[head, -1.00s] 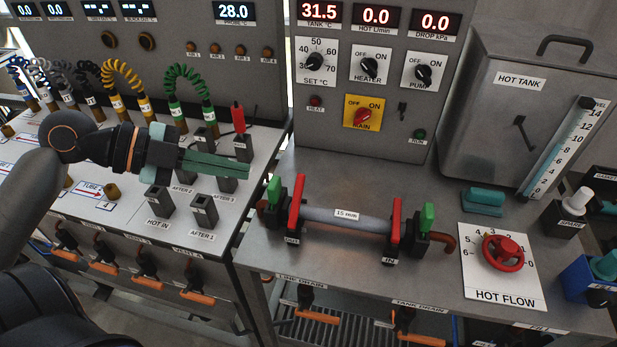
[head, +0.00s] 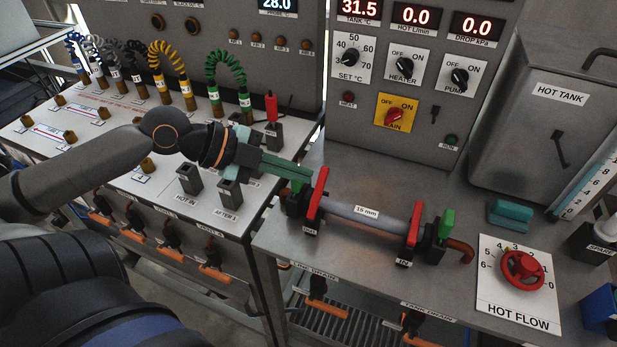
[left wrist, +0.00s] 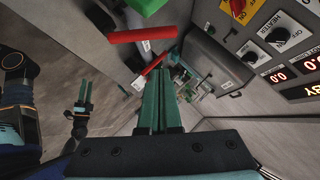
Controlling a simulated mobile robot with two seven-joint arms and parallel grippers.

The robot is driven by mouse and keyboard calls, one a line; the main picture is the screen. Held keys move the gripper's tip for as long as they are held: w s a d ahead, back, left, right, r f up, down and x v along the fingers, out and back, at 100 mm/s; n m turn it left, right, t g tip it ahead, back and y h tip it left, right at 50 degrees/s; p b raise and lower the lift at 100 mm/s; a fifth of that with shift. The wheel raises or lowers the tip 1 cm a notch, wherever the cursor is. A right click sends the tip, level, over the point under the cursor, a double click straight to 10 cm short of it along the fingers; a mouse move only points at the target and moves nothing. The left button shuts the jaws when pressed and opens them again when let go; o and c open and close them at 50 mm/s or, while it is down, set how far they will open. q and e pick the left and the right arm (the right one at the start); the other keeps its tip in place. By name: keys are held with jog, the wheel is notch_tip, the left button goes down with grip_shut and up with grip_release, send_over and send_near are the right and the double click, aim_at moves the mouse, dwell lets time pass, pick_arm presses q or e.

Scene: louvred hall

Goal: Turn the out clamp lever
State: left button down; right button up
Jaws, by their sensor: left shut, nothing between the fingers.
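The out clamp's red lever (head: 317,195) stands upright but tilted, on the dark block labelled OUT at the left end of the grey 15 mm tube (head: 365,220). In the left wrist view the near red lever (left wrist: 143,35) shows above my fingers, with a green block (left wrist: 147,6) beyond it at the top edge. My left gripper (head: 308,173) is shut and empty; its green fingertips are close to the lever's upper left side. I cannot tell whether they touch. In the left wrist view another gripper (left wrist: 84,98), seemingly my right, hangs at the left.
The in clamp has a red lever (head: 414,224) and a green handle (head: 446,223) to the right. The red hot flow wheel (head: 522,270) and a teal block (head: 509,214) lie farther right. The control panel (head: 400,150) stands behind the bench.

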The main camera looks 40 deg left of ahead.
aim_at(318, 193)
pick_arm(q)
jog(key=w+f+b, duration=0.1)
jog(key=w+f, duration=0.2)
jog(key=f, duration=0.1)
jog(key=shift+w+d, duration=0.1)
jog(key=shift+w, duration=0.05)
jog(key=shift+r, duration=0.1)
dwell(0.4)
